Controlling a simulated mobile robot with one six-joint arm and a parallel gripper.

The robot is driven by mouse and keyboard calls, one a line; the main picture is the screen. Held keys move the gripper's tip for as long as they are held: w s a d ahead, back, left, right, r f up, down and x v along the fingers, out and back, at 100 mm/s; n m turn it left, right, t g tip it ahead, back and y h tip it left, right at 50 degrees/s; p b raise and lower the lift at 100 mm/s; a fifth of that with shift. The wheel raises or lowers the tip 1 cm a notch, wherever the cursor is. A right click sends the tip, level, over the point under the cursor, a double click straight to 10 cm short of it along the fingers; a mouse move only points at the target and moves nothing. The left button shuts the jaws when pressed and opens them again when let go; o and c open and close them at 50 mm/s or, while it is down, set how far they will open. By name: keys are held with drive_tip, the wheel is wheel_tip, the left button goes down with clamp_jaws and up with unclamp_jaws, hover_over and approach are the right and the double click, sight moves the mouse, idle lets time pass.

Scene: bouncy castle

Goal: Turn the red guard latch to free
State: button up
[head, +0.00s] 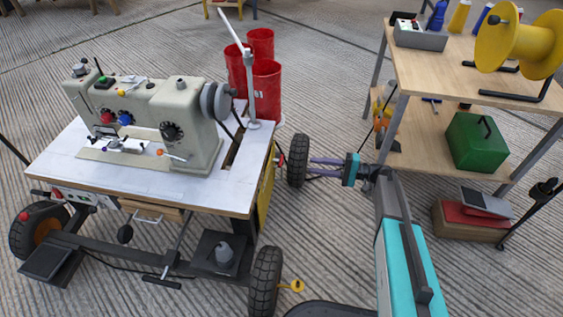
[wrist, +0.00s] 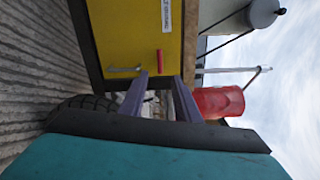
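In the wrist view, a small red latch (wrist: 159,62) sits on a yellow panel (wrist: 122,35). The latch appears as a short bar, upright in this tilted picture. My gripper (wrist: 158,100) is open, with its two purple-grey fingers pointing toward the panel and nothing held between them. The latch lies beyond the fingertips, between their lines, apart from both. In the head view, my gripper (head: 314,167) is right of the sewing machine table (head: 70,165).
A grey lever (wrist: 124,69) is beside the latch, and a white label (wrist: 166,16) is on the panel. A black wheel (head: 298,160) stands close to my gripper. Red bins (head: 267,85) are behind the table. A wooden shelf (head: 440,70) stands right.

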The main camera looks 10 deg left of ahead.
sight(277, 160)
drive_tip(key=a+b, duration=0.4)
drive_tip(key=a, duration=0.9)
drive_tip(key=shift+s+a, duration=0.25)
drive_tip(key=shift+s, duration=0.15)
drive_tip(key=shift+c, duration=0.2)
clamp_jaws()
drive_tip(key=shift+a, duration=0.25)
drive_tip(key=shift+d, duration=0.25)
